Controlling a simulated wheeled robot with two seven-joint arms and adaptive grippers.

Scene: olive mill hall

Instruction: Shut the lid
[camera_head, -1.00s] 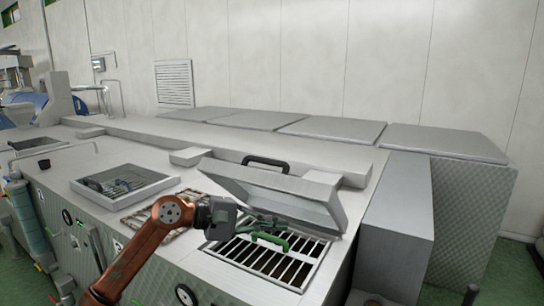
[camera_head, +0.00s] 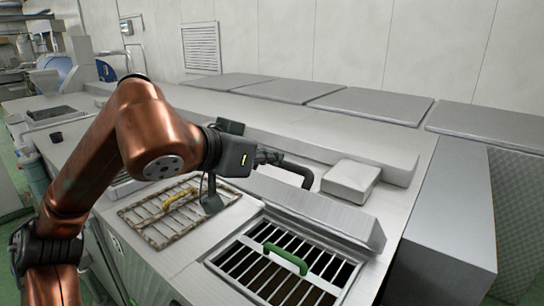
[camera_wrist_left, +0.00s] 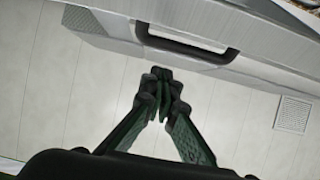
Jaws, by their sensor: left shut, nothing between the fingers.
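The grey metal lid (camera_head: 345,219) stands open and tilted behind the barred opening (camera_head: 235,262) in the machine's top. Its black handle (camera_head: 300,171) shows at the far side of the lid; it also shows in the left wrist view (camera_wrist_left: 185,46). My left gripper (camera_head: 272,157) is shut and empty, up beside the handle in the head view. In the left wrist view, its fingers (camera_wrist_left: 162,80) are closed together just below the handle in the picture, with no clear contact. My arm hides the lid's left part. My right gripper is not in view.
A green handle (camera_head: 286,257) sits on the bars in front of the lid. A rusty grate (camera_head: 150,216) with a yellow handle lies to the left. A grey block (camera_head: 350,181) stands behind the lid, and a tall grey box (camera_head: 450,215) stands at the right.

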